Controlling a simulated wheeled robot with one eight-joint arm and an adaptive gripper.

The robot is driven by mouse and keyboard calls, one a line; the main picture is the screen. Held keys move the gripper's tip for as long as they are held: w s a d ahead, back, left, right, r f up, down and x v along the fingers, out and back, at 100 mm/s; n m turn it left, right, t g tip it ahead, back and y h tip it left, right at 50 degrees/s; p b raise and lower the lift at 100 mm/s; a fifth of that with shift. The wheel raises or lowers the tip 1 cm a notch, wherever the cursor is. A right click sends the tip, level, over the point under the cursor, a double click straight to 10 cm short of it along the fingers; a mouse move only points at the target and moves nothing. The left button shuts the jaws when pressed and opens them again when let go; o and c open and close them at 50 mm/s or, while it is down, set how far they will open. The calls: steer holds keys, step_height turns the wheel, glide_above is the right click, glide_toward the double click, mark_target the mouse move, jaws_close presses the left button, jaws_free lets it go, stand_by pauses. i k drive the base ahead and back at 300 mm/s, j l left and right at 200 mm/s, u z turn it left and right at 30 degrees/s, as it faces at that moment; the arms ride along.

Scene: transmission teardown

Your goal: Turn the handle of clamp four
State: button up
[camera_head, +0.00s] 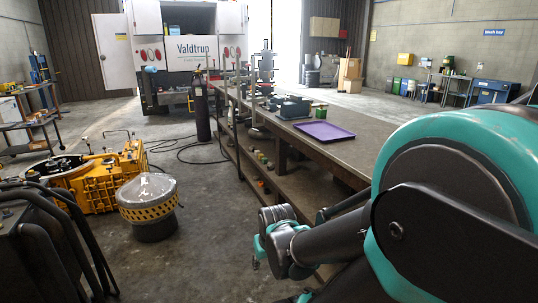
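No clamp marked four can be made out in the head view. A yellow machine housing (105,190), with dark round parts and thin upright rods on top, sits on the floor at the left. It may be the transmission, but its clamps and handles are too small to tell apart. My teal and dark grey arm fills the right side and bends down in front of the workbench (365,150). The fingers of my gripper do not show, and the arm's lower end runs toward the bottom edge.
A drum with a clear cover and yellow-black band (148,200) stands right of the yellow housing. A purple tray (324,131) lies on the bench. A dark gas cylinder (200,105) stands at its far left end. Hoses cross the floor. Dark tubing (45,235) blocks the lower left.

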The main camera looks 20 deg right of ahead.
mark_target(265, 85)
steer(key=i+j+z, duration=0.15)
steer(key=i, duration=0.45)
steer(key=i+j+z, duration=0.2)
steer(key=i, duration=0.4)
steer(key=i+j+z, duration=0.15)
steer(key=i, duration=0.4)
steer(key=i+j+z, duration=0.15)
steer(key=i+j, duration=0.25)
steer(key=i, duration=0.15)
steer(key=i+j+z, duration=0.15)
steer(key=i+j, duration=0.25)
steer(key=i, duration=0.15)
